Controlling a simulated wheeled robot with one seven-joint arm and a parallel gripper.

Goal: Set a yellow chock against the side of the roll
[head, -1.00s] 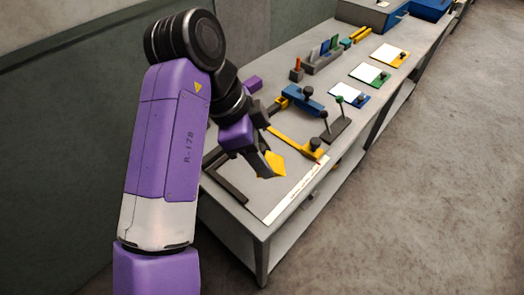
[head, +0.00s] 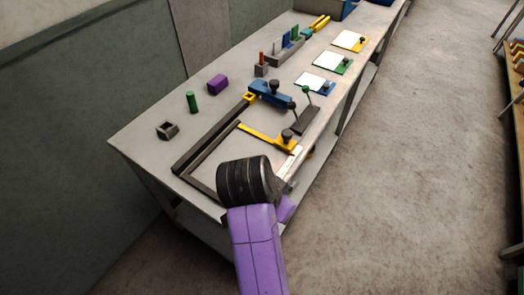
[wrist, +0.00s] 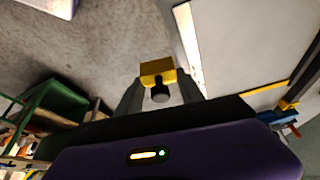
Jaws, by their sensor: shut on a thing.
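My gripper (wrist: 160,88) is shut on a yellow block (wrist: 157,68) with a dark round knob, seen between the fingers in the wrist view. It looks like a yellow chock. It is held beyond the bench's front edge, over the grey floor. In the head view my own arm hides the gripper and the block. I cannot make out a roll in either view.
The grey bench (head: 150,140) carries a dark angled frame (head: 210,140), a yellow bar with a knob (head: 265,136), a blue clamp (head: 268,94), a green cylinder (head: 192,102) and a purple block (head: 217,84). The floor (head: 410,180) to the right is open.

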